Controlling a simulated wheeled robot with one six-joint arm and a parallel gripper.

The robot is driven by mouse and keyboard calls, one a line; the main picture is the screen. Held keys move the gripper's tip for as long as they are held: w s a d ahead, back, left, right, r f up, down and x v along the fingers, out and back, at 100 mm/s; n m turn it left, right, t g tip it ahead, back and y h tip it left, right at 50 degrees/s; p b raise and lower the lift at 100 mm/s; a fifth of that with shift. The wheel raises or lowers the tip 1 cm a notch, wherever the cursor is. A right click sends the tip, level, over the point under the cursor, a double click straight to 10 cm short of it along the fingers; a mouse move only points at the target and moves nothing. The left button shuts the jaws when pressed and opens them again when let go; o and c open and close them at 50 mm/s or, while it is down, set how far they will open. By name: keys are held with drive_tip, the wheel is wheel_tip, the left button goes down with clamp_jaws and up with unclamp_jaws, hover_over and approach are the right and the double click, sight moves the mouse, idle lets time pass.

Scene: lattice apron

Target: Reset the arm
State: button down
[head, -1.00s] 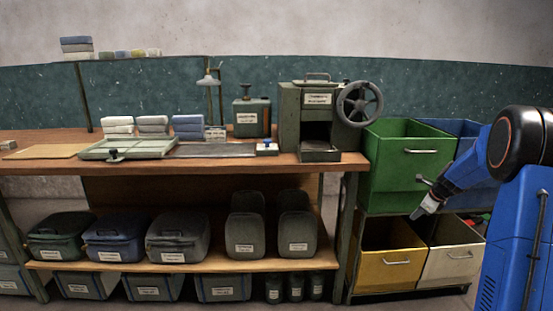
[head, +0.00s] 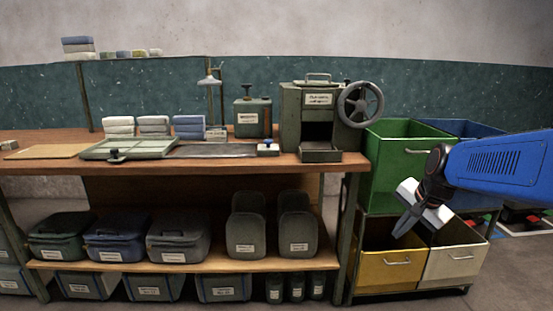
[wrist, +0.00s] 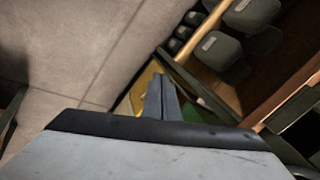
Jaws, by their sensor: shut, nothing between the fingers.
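My gripper (head: 402,228) hangs at the end of my blue arm on the right of the head view, pointing down and to the left. It is in front of the yellow bin (head: 378,270) and the green bin (head: 400,180). In the wrist view my gripper (wrist: 160,82) has its two fingers together with nothing between them. A yellow patch and a green patch show just beyond the fingers there. No object is held.
The workbench (head: 352,163) stands to the left, carrying a press with a handwheel (head: 360,104) and a shallow tray (head: 130,148). Lidded tubs (head: 178,238) fill its lower shelf. A cream bin (head: 455,262) and a blue bin (head: 470,128) stand by the arm. Floor is free in front.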

drive_tip(key=s+a+f+n, duration=0.2)
drive_tip(key=s+n, duration=0.3)
drive_tip(key=s, duration=0.7)
drive_tip(key=s+a+f+n+h, duration=0.1)
drive_tip(key=s+n, duration=0.5)
drive_tip(key=s, duration=0.6)
drive_tip(key=shift+a+f, duration=0.6)
drive_tip(key=shift+a, duration=0.35)
drive_tip(key=shift+s, duration=0.1)
